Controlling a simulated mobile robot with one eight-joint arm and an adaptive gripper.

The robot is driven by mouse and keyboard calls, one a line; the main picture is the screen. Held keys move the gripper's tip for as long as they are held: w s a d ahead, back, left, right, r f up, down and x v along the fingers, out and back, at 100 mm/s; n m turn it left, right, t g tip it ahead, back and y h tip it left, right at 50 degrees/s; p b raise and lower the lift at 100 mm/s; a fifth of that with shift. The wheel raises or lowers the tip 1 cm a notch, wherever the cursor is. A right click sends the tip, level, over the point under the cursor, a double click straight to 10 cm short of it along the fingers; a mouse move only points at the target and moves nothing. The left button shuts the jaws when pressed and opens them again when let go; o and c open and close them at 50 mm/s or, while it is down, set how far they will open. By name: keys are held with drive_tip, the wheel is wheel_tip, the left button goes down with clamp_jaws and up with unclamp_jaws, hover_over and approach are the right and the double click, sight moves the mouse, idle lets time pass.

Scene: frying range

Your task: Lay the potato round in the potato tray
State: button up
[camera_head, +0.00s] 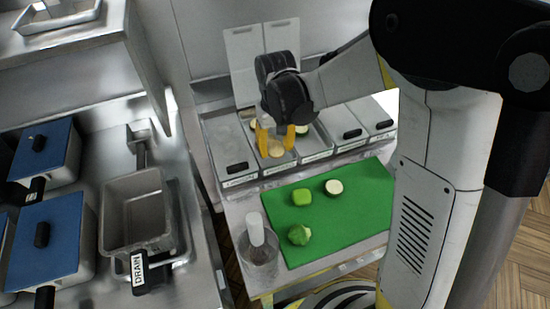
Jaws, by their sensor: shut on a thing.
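My gripper (276,143), with yellow fingertips, points down over the row of trays in the middle of the view. It is shut on a pale yellow potato round (276,151), which shows low between the fingertips and is partly hidden by them. The potato round is over an open tray. I cannot tell whether it touches the tray or what lies beneath it. The labels on the tray fronts are too small to read, so I cannot tell which is the potato tray.
A green board (345,222) in front holds a pale slice (333,187) and green vegetable pieces (299,235). A clear bottle (258,240) stands at its left. Closed tray lids (232,152) flank the open trays. Fryer baskets (137,205) and blue lids (45,238) are at left.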

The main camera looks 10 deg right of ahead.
sight(275, 162)
drive_tip(key=shift+f+b, duration=0.75)
drive_tip(key=shift+f, duration=1.25)
drive_tip(key=shift+f, duration=0.2)
drive_tip(key=o, duration=0.5)
drive_tip(key=shift+o, duration=0.2)
